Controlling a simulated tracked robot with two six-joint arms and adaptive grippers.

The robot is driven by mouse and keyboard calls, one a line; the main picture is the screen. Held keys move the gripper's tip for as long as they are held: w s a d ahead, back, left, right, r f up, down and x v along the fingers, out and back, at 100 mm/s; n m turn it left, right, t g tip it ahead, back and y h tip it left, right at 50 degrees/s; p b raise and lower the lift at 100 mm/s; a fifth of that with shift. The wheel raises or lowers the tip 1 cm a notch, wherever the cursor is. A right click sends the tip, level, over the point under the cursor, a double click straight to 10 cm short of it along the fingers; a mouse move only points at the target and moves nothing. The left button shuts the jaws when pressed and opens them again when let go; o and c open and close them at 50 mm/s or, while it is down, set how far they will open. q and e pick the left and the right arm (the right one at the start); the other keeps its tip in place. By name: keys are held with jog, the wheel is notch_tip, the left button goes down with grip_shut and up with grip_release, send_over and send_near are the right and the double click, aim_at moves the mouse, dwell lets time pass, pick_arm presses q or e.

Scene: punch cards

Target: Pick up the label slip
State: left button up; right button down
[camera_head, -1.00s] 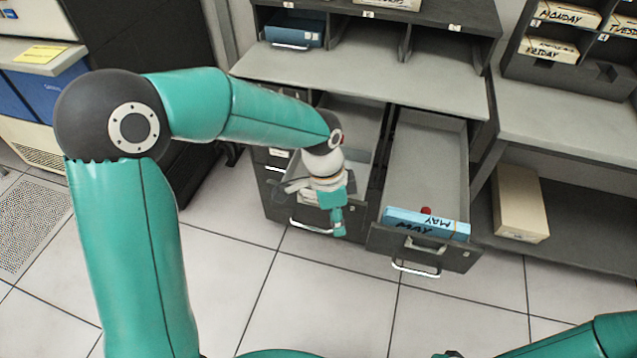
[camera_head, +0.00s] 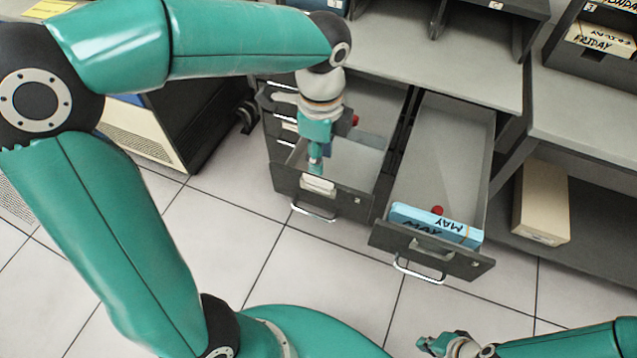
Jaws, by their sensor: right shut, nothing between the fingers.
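A small whitish slip (camera_head: 318,185), which looks like the label slip, shows at the front panel of the open left drawer (camera_head: 345,204). My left gripper (camera_head: 316,168) points down just above the slip in the picture. Whether it touches the slip, and how far its fingers are apart, I cannot tell. My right gripper (camera_head: 430,345) is shut and empty at the bottom edge of the view, low and in front of the right drawer.
The right drawer (camera_head: 470,265) is also open and holds a blue card pack marked MAY (camera_head: 436,224) at its front. A beige box (camera_head: 541,202) stands on the lower shelf at right. A yellow sheet (camera_head: 48,8) lies at top left. The tiled floor in front is clear.

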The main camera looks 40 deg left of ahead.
aim_at(320, 179)
pick_arm(q)
jog(key=shift+f, duration=3.4)
grip_shut()
